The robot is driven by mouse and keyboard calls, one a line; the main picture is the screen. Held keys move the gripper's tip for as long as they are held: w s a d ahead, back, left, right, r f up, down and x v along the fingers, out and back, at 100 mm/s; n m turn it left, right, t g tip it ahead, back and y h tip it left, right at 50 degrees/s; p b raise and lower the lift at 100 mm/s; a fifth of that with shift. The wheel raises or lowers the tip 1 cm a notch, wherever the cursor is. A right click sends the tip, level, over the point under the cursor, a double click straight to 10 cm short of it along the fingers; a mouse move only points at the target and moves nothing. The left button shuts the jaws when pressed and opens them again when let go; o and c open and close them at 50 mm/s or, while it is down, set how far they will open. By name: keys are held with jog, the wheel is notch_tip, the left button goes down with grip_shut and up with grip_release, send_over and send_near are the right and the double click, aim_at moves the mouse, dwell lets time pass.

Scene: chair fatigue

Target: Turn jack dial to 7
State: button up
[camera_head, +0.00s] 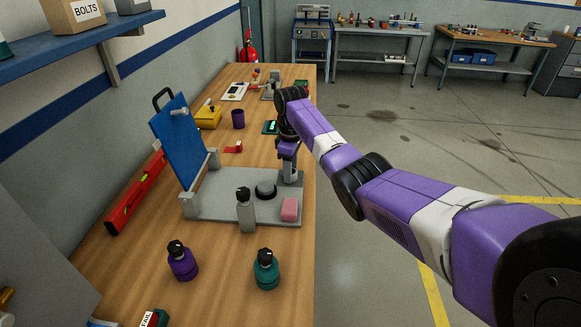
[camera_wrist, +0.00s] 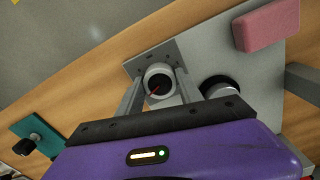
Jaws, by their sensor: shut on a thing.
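The jack dial (camera_wrist: 159,82) is a round grey-rimmed dial with a dark face and a red pointer, on a grey block at the plate's edge in the wrist view.
Purple (camera_head: 182,262) and teal (camera_head: 266,270) bottles stand in front. The floor at right is open.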

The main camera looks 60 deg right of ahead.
jog(key=shift+m, duration=0.5)
jog(key=o, duration=1.4)
jog(key=shift+r+b, duration=0.35)
jog(key=shift+r, duration=3.6)
